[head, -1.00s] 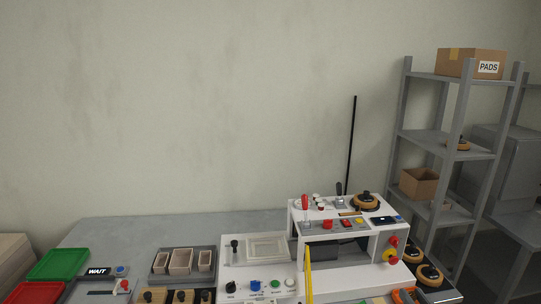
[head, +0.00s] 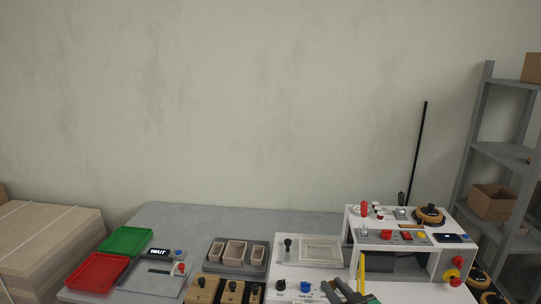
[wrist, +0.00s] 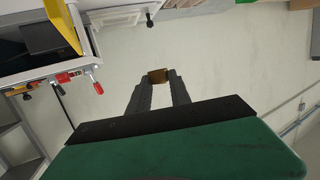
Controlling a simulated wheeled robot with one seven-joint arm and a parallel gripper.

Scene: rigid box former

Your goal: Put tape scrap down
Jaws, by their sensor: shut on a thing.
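My gripper (wrist: 157,84) is shut on a small brown tape scrap (wrist: 158,75), held between the two dark fingertips in the wrist view. In the head view my gripper (head: 340,288) shows at the bottom edge, in front of the white machine. The scrap cannot be made out there. The wrist view shows bare wall and part of the machine behind the scrap, with no surface touching it.
A green tray (head: 127,240) and a red tray (head: 97,272) lie at the table's left. A grey holder with small boxes (head: 236,251) stands mid-table. The white machine (head: 440,262) with a yellow bar (head: 362,272) is at right. The table's back (head: 230,218) is clear.

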